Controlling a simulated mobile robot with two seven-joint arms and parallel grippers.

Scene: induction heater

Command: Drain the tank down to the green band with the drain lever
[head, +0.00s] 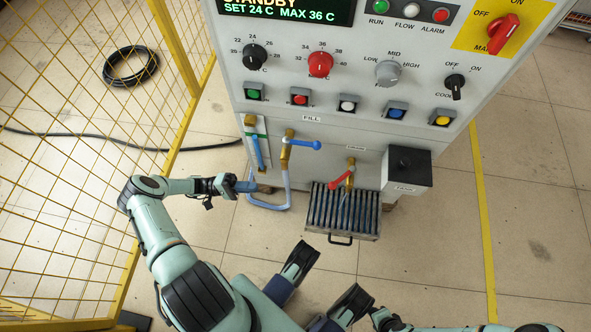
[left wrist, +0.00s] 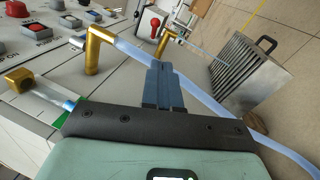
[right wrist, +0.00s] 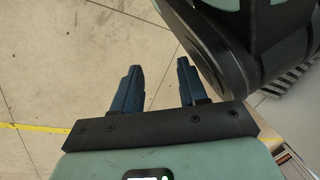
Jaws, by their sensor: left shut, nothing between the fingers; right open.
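The drain valve's red lever (head: 340,179) slants down-left from a brass fitting, above a slatted drain grate (head: 322,212); a thin pale streak hangs below it. The sight tube (head: 257,152) at the left of the front holds a blue column whose top lies close to a green band (head: 262,135); the exact level is too small to tell. My left gripper (head: 250,187) is shut and empty, beside the pale blue hose loop, left of and apart from the red lever. Its closed fingers also show in the left wrist view (left wrist: 161,72). My right gripper (right wrist: 158,72) is open and empty over the floor.
The blue fill lever (head: 303,143) and its brass valve stand between the sight tube and the drain lever. The pale blue hose (head: 268,207) loops below. A black box (head: 408,167) sits right of the drain. A yellow mesh fence (head: 95,110) stands left.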

